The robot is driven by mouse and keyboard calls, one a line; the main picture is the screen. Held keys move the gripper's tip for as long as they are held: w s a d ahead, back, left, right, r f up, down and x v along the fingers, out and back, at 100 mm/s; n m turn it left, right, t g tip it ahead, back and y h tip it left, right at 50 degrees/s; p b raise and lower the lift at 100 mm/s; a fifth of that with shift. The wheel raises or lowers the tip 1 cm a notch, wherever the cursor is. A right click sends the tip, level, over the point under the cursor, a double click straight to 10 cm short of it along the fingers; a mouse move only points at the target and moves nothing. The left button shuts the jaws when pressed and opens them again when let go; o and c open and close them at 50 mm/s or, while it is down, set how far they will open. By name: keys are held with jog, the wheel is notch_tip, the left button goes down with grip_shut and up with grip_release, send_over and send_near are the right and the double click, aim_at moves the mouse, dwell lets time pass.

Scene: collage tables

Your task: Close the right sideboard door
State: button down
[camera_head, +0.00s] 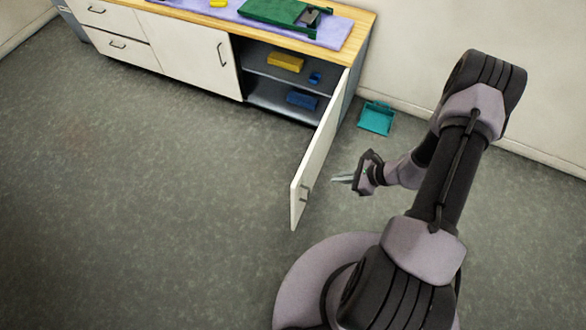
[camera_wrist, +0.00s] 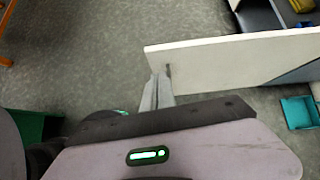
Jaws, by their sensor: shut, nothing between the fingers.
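The right sideboard door (camera_head: 318,155) is a white panel standing wide open, swung out from the right end of the sideboard (camera_head: 190,47). Its dark handle (camera_head: 304,193) is near the free edge. My gripper (camera_head: 335,179) is shut and empty, to the right of the door, on its outer side near the free edge. In the wrist view the shut fingers (camera_wrist: 157,80) point at the door (camera_wrist: 235,62) close to its free end. I cannot tell whether they touch it.
Inside the open compartment are a yellow box (camera_head: 285,62), a small blue item (camera_head: 314,78) and a blue box (camera_head: 301,100). A teal dustpan-like tray (camera_head: 376,118) lies on the floor by the wall. The floor left of the door is clear.

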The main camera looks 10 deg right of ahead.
aim_at(297, 184)
jog(key=shift+m, duration=0.5)
jog(key=b+x, duration=0.1)
jog(key=x, duration=0.3)
jog(key=s+b+x, duration=0.1)
jog(key=x, duration=0.4)
jog(key=b+x, duration=0.2)
jog(key=x, duration=0.3)
jog(key=shift+s+a+f, duration=0.1)
jog(key=shift+s+a, duration=0.1)
jog(key=shift+a, duration=0.05)
jog(key=shift+w+a, duration=0.3)
jog(key=shift+a, duration=0.1)
jog(key=shift+a, duration=0.1)
